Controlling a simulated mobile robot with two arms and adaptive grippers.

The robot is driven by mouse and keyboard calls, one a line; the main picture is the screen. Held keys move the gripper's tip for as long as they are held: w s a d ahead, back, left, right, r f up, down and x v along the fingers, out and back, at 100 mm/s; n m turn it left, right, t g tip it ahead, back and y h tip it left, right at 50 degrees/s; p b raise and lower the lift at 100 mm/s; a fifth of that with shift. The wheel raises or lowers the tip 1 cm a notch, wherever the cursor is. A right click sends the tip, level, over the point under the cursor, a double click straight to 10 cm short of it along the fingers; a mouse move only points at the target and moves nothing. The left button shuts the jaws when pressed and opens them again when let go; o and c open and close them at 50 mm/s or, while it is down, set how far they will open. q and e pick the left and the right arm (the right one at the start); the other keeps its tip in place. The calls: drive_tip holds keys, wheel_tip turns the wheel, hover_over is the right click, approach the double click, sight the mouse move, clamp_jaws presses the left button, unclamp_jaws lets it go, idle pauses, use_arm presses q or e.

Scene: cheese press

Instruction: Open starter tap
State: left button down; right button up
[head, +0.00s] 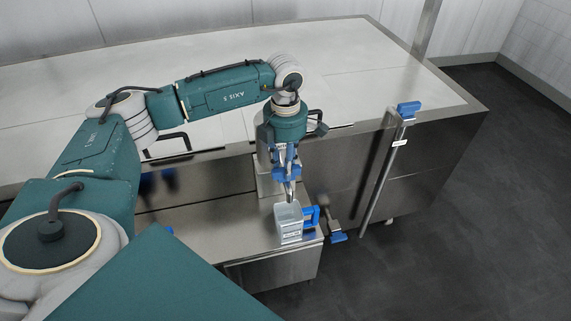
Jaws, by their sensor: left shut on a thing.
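My left gripper (287,174) points straight down at the front of the steel vat. It is shut on a blue handle-like part, which I take for the tap's handle; the fingers and the arm hide most of it. A thin metal piece like a spout shows just below. Right under it a clear grey jug (289,224) with a white label and a blue handle (311,216) stands upright on a low steel shelf. The label is too small to read. My right gripper is not in view.
A steel pipe with a blue lever (408,109) and a small white label (400,143) stands at the right of the vat (440,150). Another blue handle (338,237) sits low, right of the jug. The low steel shelf (215,230) runs left. Dark floor (470,240) is free at right.

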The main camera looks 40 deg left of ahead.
sight(284, 169)
use_arm(q)
drive_tip(key=shift+n, duration=0.3)
drive_tip(key=n+b, duration=0.2)
drive_tip(key=n, duration=0.1)
drive_tip(key=n+b, duration=0.1)
drive_tip(key=n, duration=0.3)
drive_tip(key=shift+s, duration=0.15)
drive_tip(key=n+b, duration=0.1)
drive_tip(key=n, duration=0.4)
drive_tip(key=shift+s+n+b, duration=0.15)
drive_tip(key=shift+n+b, duration=0.15)
drive_tip(key=shift+n, duration=0.1)
drive_tip(key=n, duration=0.4)
drive_tip(key=shift+r, duration=0.1)
drive_tip(key=shift+n, duration=0.4)
drive_tip(key=c, duration=1.4)
unclamp_jaws()
drive_tip(key=shift+s, duration=0.1)
wheel_tip(284, 169, up, 12)
